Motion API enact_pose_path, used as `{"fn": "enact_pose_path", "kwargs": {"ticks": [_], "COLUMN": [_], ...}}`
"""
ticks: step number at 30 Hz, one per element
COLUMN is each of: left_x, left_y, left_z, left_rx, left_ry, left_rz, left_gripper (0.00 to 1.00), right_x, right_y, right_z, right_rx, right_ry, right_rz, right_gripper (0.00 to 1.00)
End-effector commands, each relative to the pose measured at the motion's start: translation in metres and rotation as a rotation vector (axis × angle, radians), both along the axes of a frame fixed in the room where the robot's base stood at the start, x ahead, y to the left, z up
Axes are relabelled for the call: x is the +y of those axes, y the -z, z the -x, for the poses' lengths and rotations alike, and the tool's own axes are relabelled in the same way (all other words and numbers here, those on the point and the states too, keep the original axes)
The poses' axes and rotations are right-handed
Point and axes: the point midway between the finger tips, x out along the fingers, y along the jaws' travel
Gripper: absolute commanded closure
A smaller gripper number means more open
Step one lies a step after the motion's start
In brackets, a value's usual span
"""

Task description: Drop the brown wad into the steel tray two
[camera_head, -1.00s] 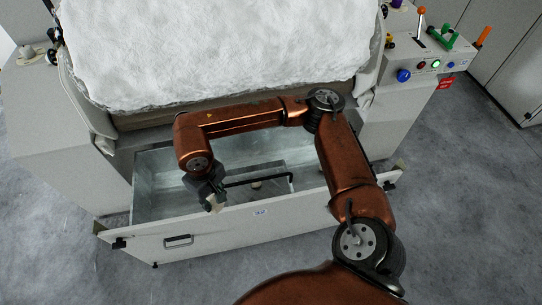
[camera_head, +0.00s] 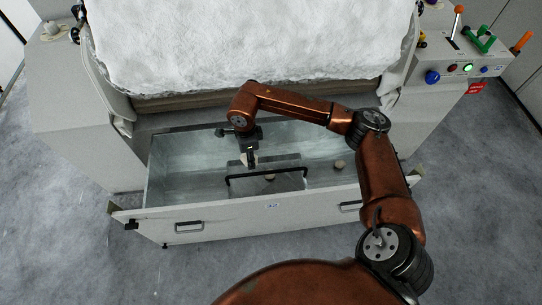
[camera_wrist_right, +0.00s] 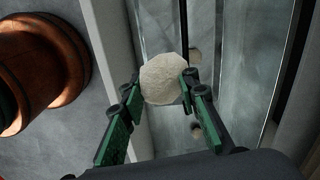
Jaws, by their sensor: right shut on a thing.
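My right gripper (camera_head: 250,160) is shut on a rounded pale beige wad, which fills the space between its green-padded fingers in the right wrist view. The wad (camera_wrist_right: 162,78) looks more beige than brown. In the head view the gripper points down over the open steel tray (camera_head: 170,188), a wide pull-out drawer below the machine. The small label on its front is too small to read. Two small beige wads lie inside: one near the black bar (camera_head: 270,177), one farther right (camera_head: 339,164). My left gripper is not in view.
A black bar handle (camera_head: 238,178) stands up inside the tray beside the gripper. White fibre (camera_head: 250,45) is heaped above the tray. A control panel (camera_head: 465,68) with levers and buttons is at the right. Grey floor (camera_head: 90,235) is open at the left.

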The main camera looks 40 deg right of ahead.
Motion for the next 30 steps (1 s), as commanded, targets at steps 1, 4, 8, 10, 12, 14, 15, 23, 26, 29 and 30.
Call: {"fn": "enact_pose_path", "kwargs": {"ticks": [1, 4, 8, 10, 12, 14, 15, 23, 26, 29, 30], "left_x": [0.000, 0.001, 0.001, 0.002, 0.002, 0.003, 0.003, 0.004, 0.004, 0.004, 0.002], "left_y": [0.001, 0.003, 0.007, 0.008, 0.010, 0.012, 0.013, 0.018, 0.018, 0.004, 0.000], "left_z": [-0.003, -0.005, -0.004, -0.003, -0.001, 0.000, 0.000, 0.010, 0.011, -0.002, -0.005], "left_rx": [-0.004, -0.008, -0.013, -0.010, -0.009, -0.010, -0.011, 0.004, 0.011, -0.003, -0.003], "left_ry": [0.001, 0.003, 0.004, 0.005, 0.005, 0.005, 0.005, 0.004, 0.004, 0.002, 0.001], "left_rz": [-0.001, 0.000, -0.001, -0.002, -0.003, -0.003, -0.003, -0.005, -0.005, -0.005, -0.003], "left_gripper": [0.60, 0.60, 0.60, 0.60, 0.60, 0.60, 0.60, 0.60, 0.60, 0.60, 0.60], "right_x": [-0.008, -0.024, -0.048, -0.061, -0.073, -0.082, -0.087, -0.105, -0.105, -0.105, -0.105], "right_y": [0.010, 0.028, 0.054, 0.067, 0.079, 0.088, 0.094, 0.112, 0.117, 0.124, 0.128], "right_z": [-0.003, -0.010, -0.015, -0.016, -0.016, -0.015, -0.015, -0.012, -0.012, -0.011, -0.011], "right_rx": [0.004, 0.005, 0.004, 0.004, 0.004, 0.003, 0.002, 0.000, 0.000, 0.001, 0.001], "right_ry": [0.144, 0.453, 0.850, 1.050, 1.231, 1.367, 1.446, 1.708, 1.721, 1.719, 1.719], "right_rz": [0.000, 0.000, 0.003, 0.002, 0.003, 0.002, 0.002, 0.001, 0.002, 0.003, 0.004], "right_gripper": [0.84, 0.84, 0.84, 0.84, 0.84, 0.84, 0.84, 0.84, 0.84, 0.84, 0.84]}}
